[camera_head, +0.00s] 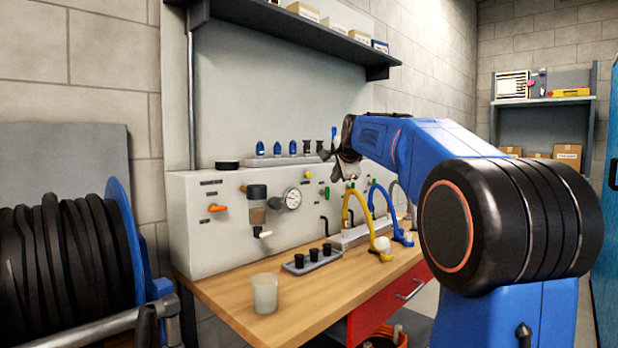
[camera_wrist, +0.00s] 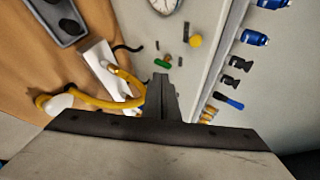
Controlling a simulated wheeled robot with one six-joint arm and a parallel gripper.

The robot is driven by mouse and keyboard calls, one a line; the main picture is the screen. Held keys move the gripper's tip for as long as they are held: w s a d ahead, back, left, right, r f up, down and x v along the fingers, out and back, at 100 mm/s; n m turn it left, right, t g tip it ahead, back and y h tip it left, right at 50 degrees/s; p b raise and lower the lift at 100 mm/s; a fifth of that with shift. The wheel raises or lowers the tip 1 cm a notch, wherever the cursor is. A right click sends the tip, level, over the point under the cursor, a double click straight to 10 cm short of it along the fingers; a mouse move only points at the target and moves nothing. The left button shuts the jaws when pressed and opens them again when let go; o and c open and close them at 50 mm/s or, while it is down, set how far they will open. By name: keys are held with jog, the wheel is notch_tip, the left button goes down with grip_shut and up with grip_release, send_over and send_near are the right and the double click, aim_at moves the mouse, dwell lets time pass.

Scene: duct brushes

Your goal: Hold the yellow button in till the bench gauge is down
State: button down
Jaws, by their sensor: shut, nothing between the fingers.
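The yellow button (camera_head: 307,174) sits on the pale bench panel (camera_head: 225,235), up and right of the round white gauge (camera_head: 292,198). In the wrist view the yellow button (camera_wrist: 195,41) shows whole, with the gauge (camera_wrist: 166,4) cut off by the top edge. My gripper (camera_head: 329,154) is in front of the panel, right of the yellow button in the head view. In the wrist view its shut, empty fingers (camera_wrist: 163,82) end below the button, near a green part (camera_wrist: 162,62). The fingertips appear apart from the button. The needle's reading is too small to tell.
A dark tray (camera_head: 312,259) of black fittings and a translucent cup (camera_head: 264,293) stand on the wooden bench. Blue and black fittings (camera_head: 277,148) line the panel's top ledge. A shelf (camera_head: 290,30) hangs above.

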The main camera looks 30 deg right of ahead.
jog(key=w+a, duration=0.2)
jog(key=w, duration=0.5)
jog(key=shift+w+a, duration=0.35)
jog(key=shift+w, duration=0.05)
jog(key=shift+w, duration=0.1)
dwell(1.8)
jog(key=shift+w+a, duration=0.15)
jog(key=shift+w, duration=0.15)
jog(key=shift+w+a, duration=0.2)
jog(key=shift+w, duration=0.3)
dwell(1.0)
jog(key=shift+s, duration=0.1)
dwell(1.5)
jog(key=shift+s+d, duration=0.3)
jog(key=shift+s, duration=0.5)
jog(key=shift+s+d, duration=0.3)
jog(key=shift+s, duration=0.5)
jog(key=shift+s+d, duration=0.3)
jog(key=shift+s, duration=0.45)
jog(key=shift+s+d, duration=0.3)
jog(key=shift+s, duration=0.5)
